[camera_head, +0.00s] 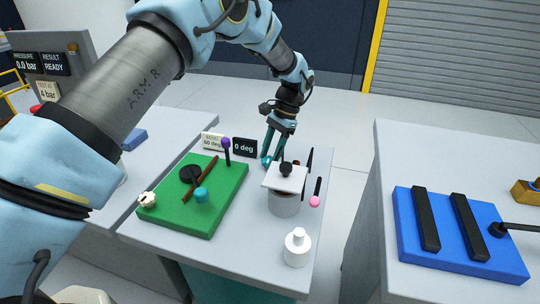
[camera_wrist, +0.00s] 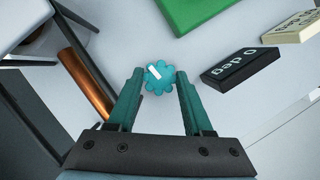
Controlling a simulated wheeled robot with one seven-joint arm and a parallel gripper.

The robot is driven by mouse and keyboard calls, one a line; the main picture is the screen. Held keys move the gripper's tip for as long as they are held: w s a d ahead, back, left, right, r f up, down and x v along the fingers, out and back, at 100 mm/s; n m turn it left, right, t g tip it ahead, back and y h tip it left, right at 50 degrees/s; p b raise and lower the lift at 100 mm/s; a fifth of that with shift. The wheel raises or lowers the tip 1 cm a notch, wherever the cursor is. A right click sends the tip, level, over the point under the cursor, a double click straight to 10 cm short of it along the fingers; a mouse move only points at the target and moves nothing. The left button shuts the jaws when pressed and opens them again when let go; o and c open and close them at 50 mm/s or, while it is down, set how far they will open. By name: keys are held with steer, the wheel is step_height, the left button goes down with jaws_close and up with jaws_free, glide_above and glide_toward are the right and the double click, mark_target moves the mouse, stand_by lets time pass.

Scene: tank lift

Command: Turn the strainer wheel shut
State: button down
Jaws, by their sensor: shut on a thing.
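The strainer wheel is a small teal scalloped knob with a white mark, seen between my fingertips in the wrist view (camera_wrist: 160,78). In the head view its teal edge (camera_head: 266,161) shows at the far side of the middle bench. My gripper (camera_head: 271,153) reaches down to it from behind. In the wrist view my gripper (camera_wrist: 160,74) has one finger on each side of the wheel and is shut on it. A black display (camera_head: 243,148) beside it reads 0 deg; it also shows in the wrist view (camera_wrist: 240,66).
A pale sign (camera_head: 212,142) reading 60 deg stands left of the display. A green board (camera_head: 224,205) with pegs and a teal knob lies to the left. A grey pot (camera_head: 284,205) with a square lid stands close in front of my gripper. A copper pipe (camera_wrist: 86,82) runs nearby.

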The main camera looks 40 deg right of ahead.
steer(key=shift+m, duration=0.7)
steer(key=shift+t, duration=0.3)
steer(key=shift+c, duration=1.5)
jaws_free()
steer(key=b+v, duration=0.2)
steer(key=v, duration=0.8)
steer(key=shift+r+b, duration=0.3)
steer(key=shift+r, duration=0.1)
steer(key=shift+s, duration=0.1)
